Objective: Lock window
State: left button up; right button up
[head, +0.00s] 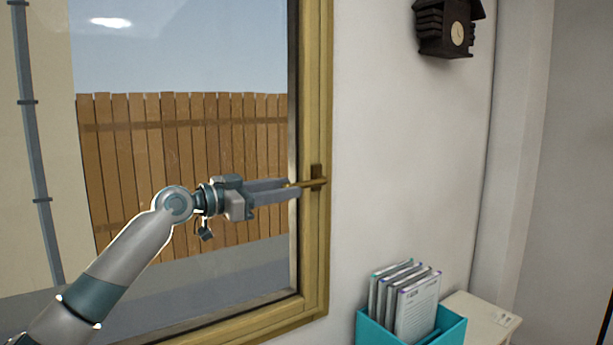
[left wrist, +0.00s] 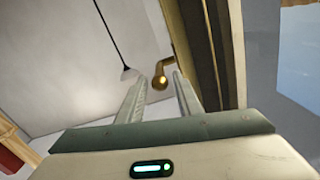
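The window has a yellow-gold frame (head: 317,75) and its sash looks closed. Its brass handle (head: 316,178) is on the right side of the frame, with the lever lying level and pointing left. My left gripper (head: 292,187) reaches across the glass from the left, its two fingers at the lever. In the left wrist view, the fingers (left wrist: 158,92) are apart, and the handle's rounded end (left wrist: 160,82) shows in the gap near the fingertips. I see no clear grip on it. My right gripper is not in view.
A teal box (head: 376,332) with several folders (head: 415,306) stands at the lower right on a pale table (head: 484,314). A dark cuckoo clock (head: 446,30) hangs on the wall.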

aim_at(321, 182)
pick_arm(q)
jog(key=p+x, duration=0.2)
jog(key=x, duration=0.4)
jog(key=shift+w+d+p, duration=0.25)
jog(key=shift+p, duration=0.05)
grip_shut()
